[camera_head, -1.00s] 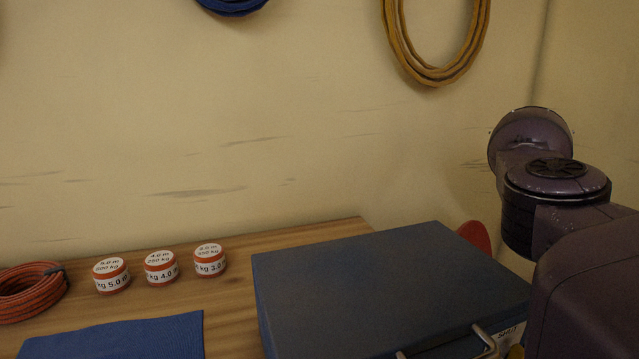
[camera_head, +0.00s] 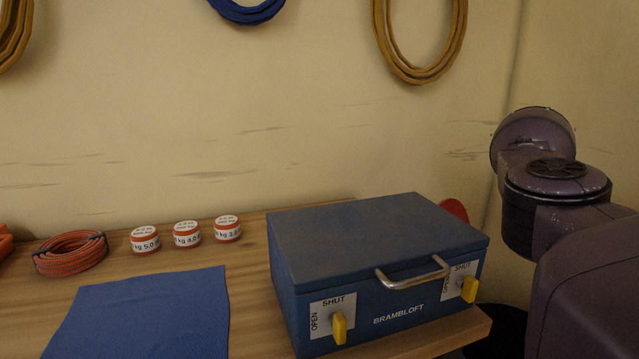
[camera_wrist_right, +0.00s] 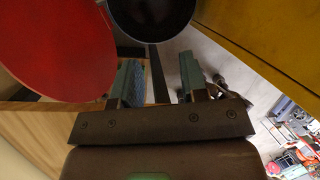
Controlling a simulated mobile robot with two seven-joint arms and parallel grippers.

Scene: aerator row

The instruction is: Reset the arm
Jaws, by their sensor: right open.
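My right arm (camera_head: 560,195) shows at the right side of the head view, its purple links folded up beside the table; its gripper is outside that view. In the right wrist view my right gripper (camera_wrist_right: 160,80) is open, its two fingers apart with nothing between them. A red rounded thing (camera_wrist_right: 60,45) and a dark round bowl-like thing (camera_wrist_right: 150,18) lie beyond the fingers. My left gripper is in neither view.
A blue case (camera_head: 375,240) with a shut lid, handle and yellow latches stands at the table's right end. Several things lie left of it: three labelled round tins (camera_head: 186,234), an orange coil (camera_head: 70,254), a blue mat (camera_head: 145,315). Coiled ropes (camera_head: 425,50) hang on the wall.

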